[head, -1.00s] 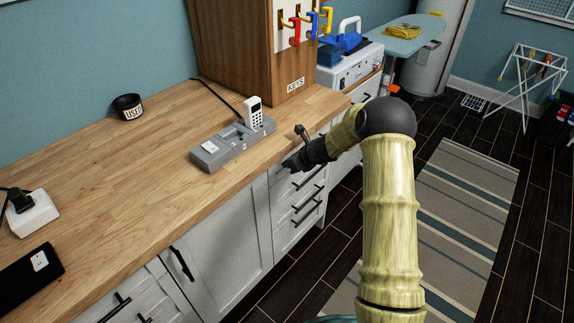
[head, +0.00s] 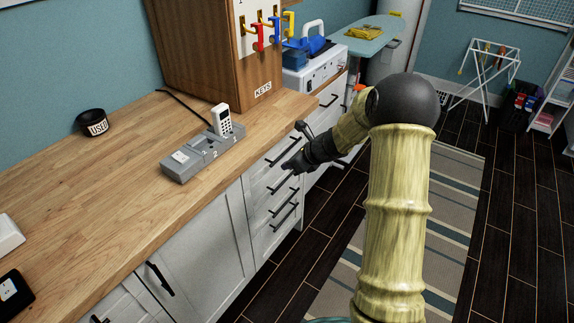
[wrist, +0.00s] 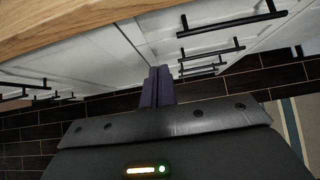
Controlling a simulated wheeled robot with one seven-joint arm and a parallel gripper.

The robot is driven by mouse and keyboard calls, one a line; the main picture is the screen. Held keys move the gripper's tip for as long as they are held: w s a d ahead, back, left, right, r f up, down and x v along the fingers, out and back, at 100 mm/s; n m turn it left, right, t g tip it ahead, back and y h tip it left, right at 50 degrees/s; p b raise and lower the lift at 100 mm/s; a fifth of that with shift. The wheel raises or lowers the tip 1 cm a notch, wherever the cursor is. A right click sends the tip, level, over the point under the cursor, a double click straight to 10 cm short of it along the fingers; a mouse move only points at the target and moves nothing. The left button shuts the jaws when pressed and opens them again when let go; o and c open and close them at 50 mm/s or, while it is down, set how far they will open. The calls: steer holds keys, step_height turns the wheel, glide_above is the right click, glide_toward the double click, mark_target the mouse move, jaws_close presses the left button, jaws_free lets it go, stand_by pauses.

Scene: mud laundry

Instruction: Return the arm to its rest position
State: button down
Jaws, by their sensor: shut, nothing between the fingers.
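My arm (head: 395,200) rises at the right of the head view and bends toward the cabinet. My gripper (head: 288,166) hangs in front of the white drawer fronts, just off the counter's front edge. In the wrist view my gripper (wrist: 157,72) shows its two dark fingers pressed together, with nothing between them. It looks toward the drawers and their black handles from below the counter edge.
A key cabinet (head: 200,60) stands behind. White drawers (head: 262,210) have protruding handles. A striped rug (head: 445,215) lies on open floor at right.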

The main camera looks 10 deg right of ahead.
steer(key=s+a+r+n+g+h, duration=0.1)
steer(key=s+r+n+g+h, duration=0.15)
steer(key=s+n, duration=1.2)
steer(key=s+a+r+n+g+h, duration=0.15)
steer(key=s+n+h, duration=0.25)
steer(key=s+n, duration=1)
step_height(320, 180, up, 14)
steer(key=m+p, duration=0.1)
steer(key=p, duration=1.2)
steer(key=shift+s+d, duration=0.35)
steer(key=shift+f, duration=0.15)
